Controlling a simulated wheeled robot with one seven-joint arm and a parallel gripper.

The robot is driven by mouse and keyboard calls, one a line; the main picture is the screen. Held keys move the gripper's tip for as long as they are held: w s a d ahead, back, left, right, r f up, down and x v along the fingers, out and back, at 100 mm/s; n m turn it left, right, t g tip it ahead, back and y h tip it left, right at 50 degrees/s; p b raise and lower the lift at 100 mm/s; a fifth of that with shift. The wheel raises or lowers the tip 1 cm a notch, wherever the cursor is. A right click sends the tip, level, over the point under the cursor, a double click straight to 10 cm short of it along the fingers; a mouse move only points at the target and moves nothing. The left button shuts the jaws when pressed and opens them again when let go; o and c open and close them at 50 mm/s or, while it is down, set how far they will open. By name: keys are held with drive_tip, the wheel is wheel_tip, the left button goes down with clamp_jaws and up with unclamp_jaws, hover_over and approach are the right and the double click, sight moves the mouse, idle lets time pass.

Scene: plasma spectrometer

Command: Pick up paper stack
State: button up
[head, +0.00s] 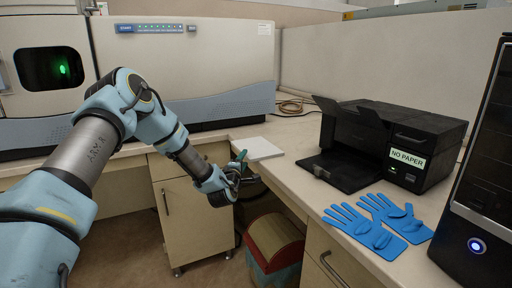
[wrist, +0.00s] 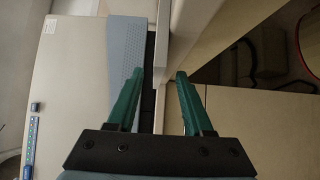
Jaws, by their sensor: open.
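The paper stack (head: 260,148) is a flat white sheet-like pile on the corner of the counter, left of the printer. My gripper (head: 243,160) is at the near left edge of the stack in the head view, with one green finger close to its left corner. In the wrist view my gripper (wrist: 160,73) shows two green fingers spread apart. A pale edge shows between and beyond the fingertips; I cannot tell whether it is the stack or the counter. I see no paper held.
A black printer (head: 385,145) with a "NO PAPER" label stands on the right counter (head: 290,178). Blue gloves (head: 380,220) lie in front of it, and a black computer tower (head: 485,170) stands at far right. The large spectrometer (head: 200,70) is behind my arm.

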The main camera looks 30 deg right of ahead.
sight(256, 148)
drive_tip(key=shift+p+x, duration=0.4)
drive_tip(key=shift+x, duration=1.35)
drive_tip(key=shift+r, duration=0.1)
clamp_jaws()
